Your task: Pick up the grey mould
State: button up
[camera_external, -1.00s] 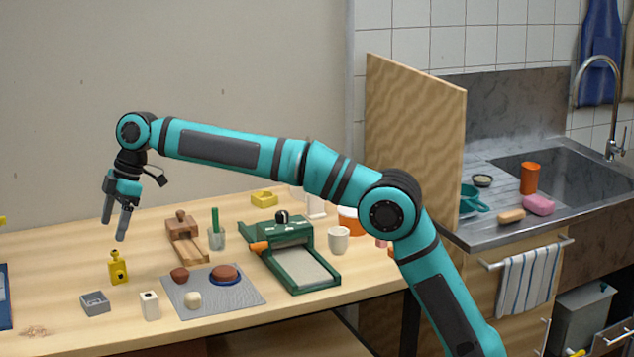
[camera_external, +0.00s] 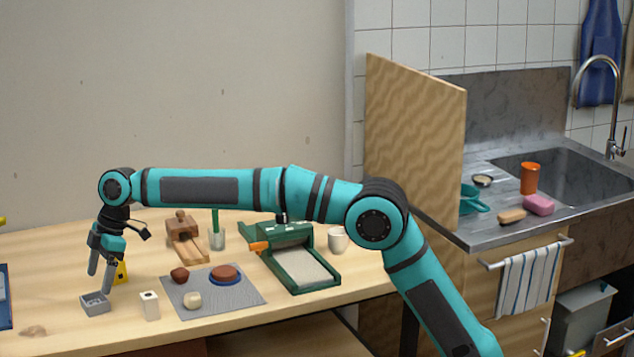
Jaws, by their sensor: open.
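The grey mould (camera_external: 95,307) is a small, open, box-shaped piece on the wooden table near its front left. My gripper (camera_external: 99,286) points down just above the mould, with its two fingers spread apart. Nothing is held between the fingers.
A yellow bottle (camera_external: 121,272) stands close behind my gripper, partly hidden by it. A white block with a dark hole (camera_external: 149,305) stands right of the mould. A grey mat (camera_external: 240,297) with clay lumps and a green slab roller (camera_external: 300,271) lie further right.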

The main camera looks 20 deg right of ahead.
aim_at(95, 293)
jog(key=shift+x, duration=2.65)
jog(key=shift+s+r, duration=0.1)
jog(key=shift+c, duration=0.4)
jog(key=c, duration=1)
